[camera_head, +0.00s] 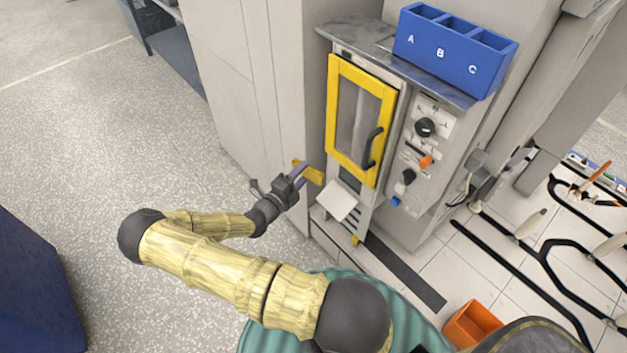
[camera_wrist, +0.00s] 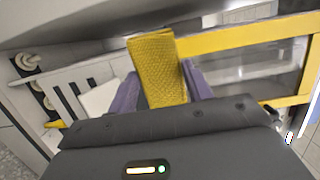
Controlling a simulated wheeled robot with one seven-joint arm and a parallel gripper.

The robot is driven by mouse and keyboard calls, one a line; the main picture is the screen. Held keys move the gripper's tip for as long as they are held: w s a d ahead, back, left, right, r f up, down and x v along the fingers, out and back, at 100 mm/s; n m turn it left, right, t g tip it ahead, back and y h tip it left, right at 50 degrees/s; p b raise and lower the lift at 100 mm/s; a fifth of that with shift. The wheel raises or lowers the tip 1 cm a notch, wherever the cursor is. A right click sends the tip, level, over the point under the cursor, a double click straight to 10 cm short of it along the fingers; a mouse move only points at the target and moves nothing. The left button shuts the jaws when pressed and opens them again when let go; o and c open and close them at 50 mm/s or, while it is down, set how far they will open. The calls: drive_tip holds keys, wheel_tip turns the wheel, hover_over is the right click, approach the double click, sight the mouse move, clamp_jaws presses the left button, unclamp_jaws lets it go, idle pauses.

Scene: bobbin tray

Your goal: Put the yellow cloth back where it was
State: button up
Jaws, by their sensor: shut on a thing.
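The yellow cloth (camera_head: 312,175) is a folded, textured piece. My gripper (camera_head: 299,172) has purple fingers and is shut on it, in front of the machine's left side. In the wrist view the cloth (camera_wrist: 158,68) stands up between the two fingers (camera_wrist: 161,88), its far end free. It is held in the air, beside the lower left part of the yellow-framed door. The part of the cloth between the fingers is partly hidden.
The yellow-framed door (camera_head: 333,120) with a dark handle looks shut. A white tilted plate (camera_head: 340,201) is below it. A blue bin (camera_head: 488,68) marked A, B, C stands on the machine's top. An orange bin (camera_head: 456,331) is low right. Open floor lies left.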

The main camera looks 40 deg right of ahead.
drive_tip(key=w+a+r+n+t+y+p, duration=0.55)
drive_tip(key=a+r+n+t+y, duration=0.3)
drive_tip(key=a+r+t, duration=0.2)
drive_tip(key=s+a+n+t+y+p, duration=0.1)
drive_tip(key=a+n+t+y+p, duration=0.1)
drive_tip(key=a+n+y, duration=0.4)
drive_tip(key=a+y+p, duration=0.1)
drive_tip(key=a+y, duration=0.1)
drive_tip(key=a, duration=0.1)
drive_tip(key=shift+s+a+f+y+p, duration=0.2)
drive_tip(key=shift+a+f+y+p, duration=0.1)
drive_tip(key=shift+a+f+y, duration=0.1)
drive_tip(key=shift+w+d, duration=0.1)
